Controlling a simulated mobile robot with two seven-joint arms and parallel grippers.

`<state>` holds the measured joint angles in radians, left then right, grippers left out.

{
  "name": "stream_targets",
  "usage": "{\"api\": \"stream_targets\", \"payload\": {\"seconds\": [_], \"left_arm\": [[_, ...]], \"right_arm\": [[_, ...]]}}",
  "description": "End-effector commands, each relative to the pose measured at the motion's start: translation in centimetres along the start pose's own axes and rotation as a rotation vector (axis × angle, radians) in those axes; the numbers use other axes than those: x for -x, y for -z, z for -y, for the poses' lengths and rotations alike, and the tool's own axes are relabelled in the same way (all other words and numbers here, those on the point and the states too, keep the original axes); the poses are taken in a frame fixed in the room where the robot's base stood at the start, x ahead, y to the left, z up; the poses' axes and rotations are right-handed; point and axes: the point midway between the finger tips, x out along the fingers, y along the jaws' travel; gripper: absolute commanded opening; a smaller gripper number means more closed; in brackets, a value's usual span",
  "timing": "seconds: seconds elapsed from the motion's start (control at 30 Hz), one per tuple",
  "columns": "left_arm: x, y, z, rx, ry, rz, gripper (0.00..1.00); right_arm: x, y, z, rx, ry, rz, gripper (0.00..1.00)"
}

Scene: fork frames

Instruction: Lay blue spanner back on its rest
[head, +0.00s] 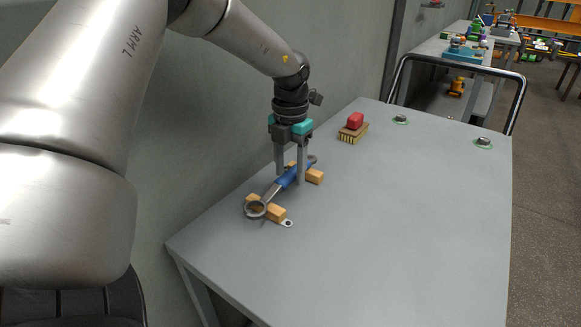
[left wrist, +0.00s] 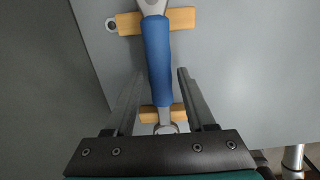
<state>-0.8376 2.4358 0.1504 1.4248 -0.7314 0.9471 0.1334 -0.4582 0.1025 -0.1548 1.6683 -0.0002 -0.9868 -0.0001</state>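The blue spanner (head: 265,197) has a blue grip and grey metal ends. It lies across the two wooden blocks of its rest (head: 276,214), near the table's left edge, and in the left wrist view its blue grip (left wrist: 158,55) runs between the blocks (left wrist: 182,18). My left gripper (head: 291,179) points down over the grip, with one finger on each side of it. In the left wrist view my left gripper (left wrist: 160,72) is open, and gaps show between the fingers and the grip. My right gripper is not in view.
A brush with a red top (head: 355,121) stands farther back on the grey table (head: 400,220). Two small metal pieces on green rings (head: 483,142) sit near the far edge. The middle and right of the table are clear. A metal rail (head: 519,100) stands behind.

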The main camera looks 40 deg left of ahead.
Motion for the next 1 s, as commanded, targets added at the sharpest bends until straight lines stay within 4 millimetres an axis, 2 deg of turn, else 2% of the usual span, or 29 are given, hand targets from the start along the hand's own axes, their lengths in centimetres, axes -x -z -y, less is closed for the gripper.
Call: {"api": "stream_targets", "payload": {"seconds": [0.1,0.47,0.53,1.0], "left_arm": [[0.1,-0.1,0.0,0.000,0.000,0.003,0.66],[0.1,-0.1,0.0,0.000,0.000,0.005,0.66],[-0.1,-0.1,0.0,0.000,-0.001,0.003,0.66],[6.5,-0.5,0.2,-0.001,0.000,0.009,0.66]], "right_arm": [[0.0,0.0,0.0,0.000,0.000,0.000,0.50],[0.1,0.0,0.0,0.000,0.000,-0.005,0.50],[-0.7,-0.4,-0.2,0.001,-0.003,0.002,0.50],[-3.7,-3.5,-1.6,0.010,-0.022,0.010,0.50]]}}
